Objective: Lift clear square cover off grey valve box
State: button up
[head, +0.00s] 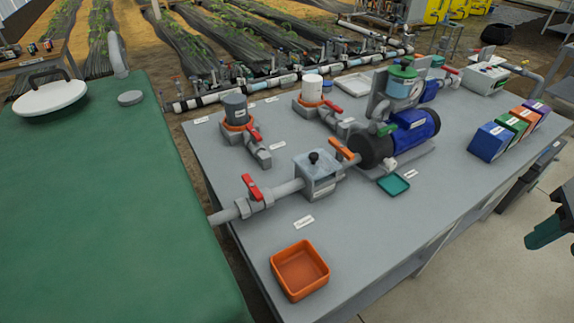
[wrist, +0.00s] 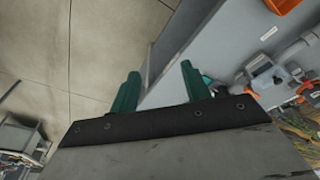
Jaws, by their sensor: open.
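The grey valve box (head: 318,187) sits in the pipe line at the middle of the grey table. Its clear square cover (head: 328,165) lies on top, with a black round knob (head: 314,157) standing up from it. The box also shows at the right of the wrist view (wrist: 262,82), small and tilted. My gripper (wrist: 160,85) is open and empty, its two green fingers apart, over the floor and table edge, well away from the box. In the head view only part of it (head: 545,232) shows at the right edge, beyond the table.
An orange tray (head: 300,270) sits at the table's front. Red-handled valves (head: 252,187) and an orange-handled valve (head: 343,149) flank the box. A blue and black pump (head: 412,127) stands behind right. The front right tabletop is clear.

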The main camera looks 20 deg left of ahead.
jog(key=w+a+f+n+t, duration=0.1)
jog(key=w+a+f+t, duration=0.15)
jog(key=w, duration=0.45)
jog(key=w+a+f+n+t, duration=0.1)
jog(key=w+a+f+n, duration=0.1)
jog(key=w+a, duration=0.35)
jog(key=n+t+y, duration=0.3)
jog(key=n+y, duration=0.3)
jog(key=y, duration=0.4)
send_near(316, 157)
jog(key=x, duration=0.4)
jog(key=shift+t, duration=0.25)
jog(key=x, duration=0.7)
jog(key=shift+f, duration=0.15)
grip_shut()
